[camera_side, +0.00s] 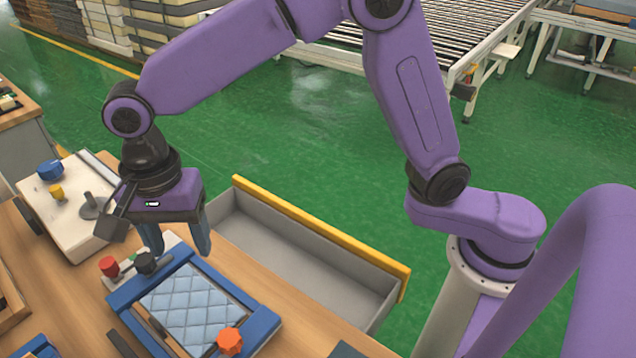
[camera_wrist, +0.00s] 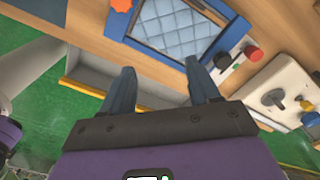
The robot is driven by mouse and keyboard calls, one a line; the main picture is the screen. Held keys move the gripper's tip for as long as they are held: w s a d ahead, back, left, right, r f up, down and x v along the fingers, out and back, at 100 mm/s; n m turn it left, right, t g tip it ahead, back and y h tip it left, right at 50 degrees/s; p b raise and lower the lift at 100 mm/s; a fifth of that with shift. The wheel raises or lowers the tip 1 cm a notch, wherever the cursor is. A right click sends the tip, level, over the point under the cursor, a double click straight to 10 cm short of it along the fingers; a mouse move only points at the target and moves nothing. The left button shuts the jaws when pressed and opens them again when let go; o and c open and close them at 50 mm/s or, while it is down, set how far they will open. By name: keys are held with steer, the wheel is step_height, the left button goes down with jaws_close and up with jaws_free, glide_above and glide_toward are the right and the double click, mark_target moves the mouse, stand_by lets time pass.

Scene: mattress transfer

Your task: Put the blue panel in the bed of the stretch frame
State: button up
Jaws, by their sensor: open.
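The light blue quilted panel (camera_side: 197,306) lies inside the blue rim of the stretch frame (camera_side: 125,296) on the wooden table. In the wrist view the panel (camera_wrist: 172,32) also shows within the frame (camera_wrist: 116,22). I cannot tell how flat or fully seated it is. My gripper (camera_side: 181,251) points down over the far end of the frame, with its fingers apart and nothing between them. In the wrist view my gripper (camera_wrist: 160,70) also shows empty, its tips near the frame's edge. A red knob (camera_side: 108,266) and a black knob (camera_side: 146,262) stand at the frame's far end.
An orange knob (camera_side: 229,341) stands at the frame's near corner. A grey open drawer (camera_side: 300,262) with a yellow front edge (camera_side: 325,236) juts out right of the table. A white board with blue, yellow and grey knobs (camera_side: 66,222) lies at the left.

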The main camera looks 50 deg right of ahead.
steer(key=s+d+n, duration=1)
steer(key=d+n, duration=0.1)
steer(key=d, duration=0.3)
steer(key=s+d+f+n, duration=0.1)
steer(key=s+d+n, duration=0.9)
steer(key=d, duration=0.5)
steer(key=shift+s+d+f+n, duration=0.15)
steer(key=shift+d+f+n, duration=0.15)
steer(key=shift+n, duration=0.5)
